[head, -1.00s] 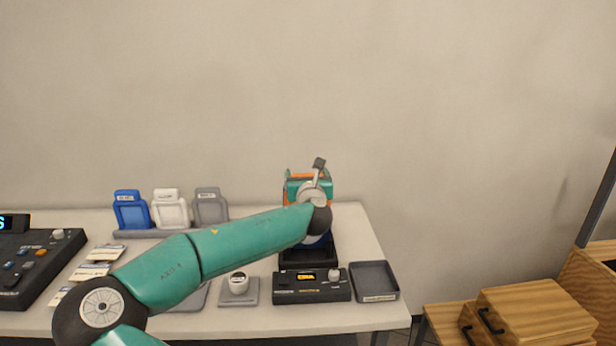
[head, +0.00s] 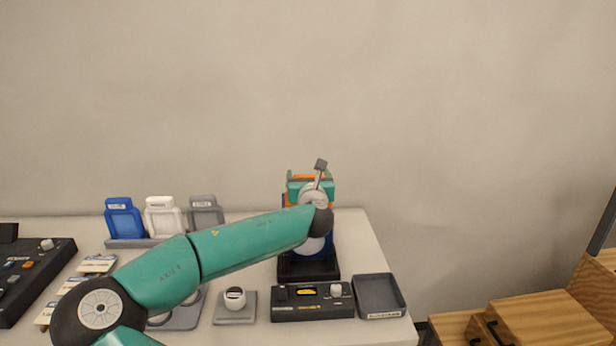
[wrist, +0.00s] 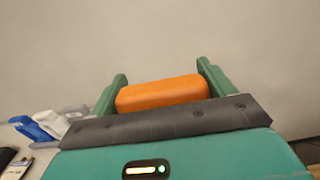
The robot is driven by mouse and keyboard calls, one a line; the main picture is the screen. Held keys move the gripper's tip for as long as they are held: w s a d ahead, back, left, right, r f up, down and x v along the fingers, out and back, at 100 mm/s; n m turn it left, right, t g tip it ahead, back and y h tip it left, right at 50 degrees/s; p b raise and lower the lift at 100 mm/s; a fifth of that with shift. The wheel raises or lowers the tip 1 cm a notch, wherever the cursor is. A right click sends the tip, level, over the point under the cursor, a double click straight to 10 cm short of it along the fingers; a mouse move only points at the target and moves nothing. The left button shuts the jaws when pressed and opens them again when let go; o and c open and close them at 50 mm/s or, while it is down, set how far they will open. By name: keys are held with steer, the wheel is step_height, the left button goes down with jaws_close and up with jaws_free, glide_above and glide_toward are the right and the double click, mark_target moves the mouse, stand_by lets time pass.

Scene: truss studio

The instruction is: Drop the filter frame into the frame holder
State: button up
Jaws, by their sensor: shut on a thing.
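My gripper (wrist: 162,76) is shut on an orange piece (wrist: 163,93), seen between its two green fingers in the wrist view. Most of the piece is hidden by the gripper body; it looks like the top of the filter frame, but I cannot be sure. In the head view my gripper (head: 311,182) is at the far end of my arm, with orange edges showing around it. Behind and below my wrist stands a black-based unit (head: 308,270) with a blue, round-faced part, probably the frame holder. My arm hides its upper part, so I cannot tell whether the piece touches it.
Wooden boxes (head: 545,318) stand right.

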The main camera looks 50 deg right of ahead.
steer(key=shift+a+f, duration=0.1)
steer(key=shift+f, duration=0.4)
steer(key=shift+w+f, duration=0.1)
steer(key=shift+f, duration=5.6)
steer(key=o, duration=1.4)
steer(key=shift+a+f, duration=0.1)
steer(key=v, duration=1.3)
steer(key=shift+s+a, duration=0.2)
steer(key=shift+s, duration=0.1)
